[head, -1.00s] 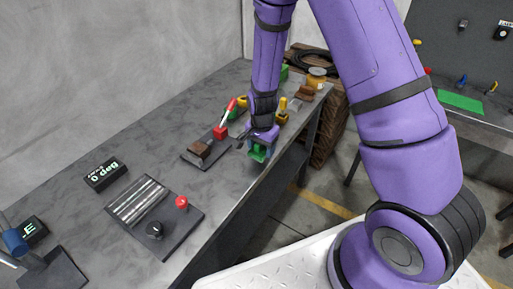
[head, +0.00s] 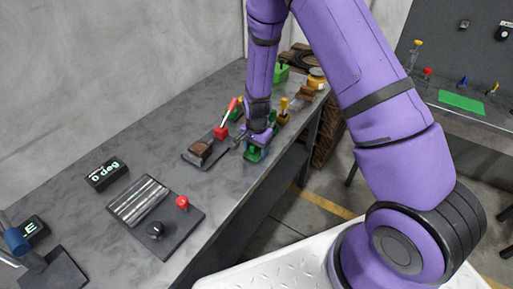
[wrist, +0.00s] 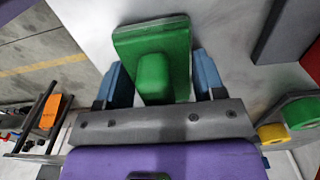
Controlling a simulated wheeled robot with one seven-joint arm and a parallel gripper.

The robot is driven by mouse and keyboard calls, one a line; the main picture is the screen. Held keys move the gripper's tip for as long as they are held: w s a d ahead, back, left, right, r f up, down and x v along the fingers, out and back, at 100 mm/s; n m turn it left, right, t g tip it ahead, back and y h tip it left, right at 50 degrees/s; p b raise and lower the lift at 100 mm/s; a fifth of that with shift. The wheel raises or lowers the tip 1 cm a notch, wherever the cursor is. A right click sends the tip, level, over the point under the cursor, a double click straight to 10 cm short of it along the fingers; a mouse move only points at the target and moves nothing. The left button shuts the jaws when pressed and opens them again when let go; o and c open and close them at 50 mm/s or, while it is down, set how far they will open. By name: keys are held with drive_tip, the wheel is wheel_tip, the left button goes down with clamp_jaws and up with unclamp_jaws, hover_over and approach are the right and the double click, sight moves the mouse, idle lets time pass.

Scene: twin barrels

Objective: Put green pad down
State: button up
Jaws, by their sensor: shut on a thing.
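The green pad (wrist: 178,50) is a flat block with a raised green grip (wrist: 153,79) on it. My gripper (wrist: 158,80) is shut on that grip, one blue finger on each side, in the wrist view. In the head view, my gripper (head: 254,143) is low over the dark grey bench (head: 130,215), near its front edge, with the pad (head: 252,155) below its fingers. I cannot tell whether the pad's underside touches the bench top.
A dark plate with a brown block (head: 200,149) and a red-tipped lever (head: 231,106) are left of my gripper. Yellow-topped items (head: 283,104) stand just beyond it. A panel with a red button (head: 182,202) lies nearer. Bare bench lies between.

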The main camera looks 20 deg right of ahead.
drive_tip(key=o, duration=1)
drive_tip(key=shift+f, duration=0.1)
drive_tip(key=shift+c, duration=0.2)
wheel_tip(320, 180, up, 13)
drive_tip(key=shift+f, duration=0.1)
drive_tip(key=s+d+r+n+t, duration=0.1)
drive_tip(key=s+r+n, duration=0.1)
drive_tip(key=s+r, duration=0.35)
drive_tip(key=s+d+r+n+t+y, duration=0.1)
drive_tip(key=s+d+r+n, duration=0.1)
drive_tip(key=r, duration=0.7)
drive_tip(key=s+d+r+n+t, duration=0.1)
drive_tip(key=s+r, duration=0.2)
drive_tip(key=r, duration=0.5)
drive_tip(key=s+d+r+n+t, duration=0.1)
drive_tip(key=s+r+n, duration=0.2)
drive_tip(key=s, duration=0.6)
drive_tip(key=s+d+r+n+t+h, duration=0.1)
drive_tip(key=s+d+r+n, duration=0.1)
drive_tip(key=s+r, duration=0.4)
drive_tip(key=shift+s+n, duration=0.4)
drive_tip(key=shift+s, duration=1.5)
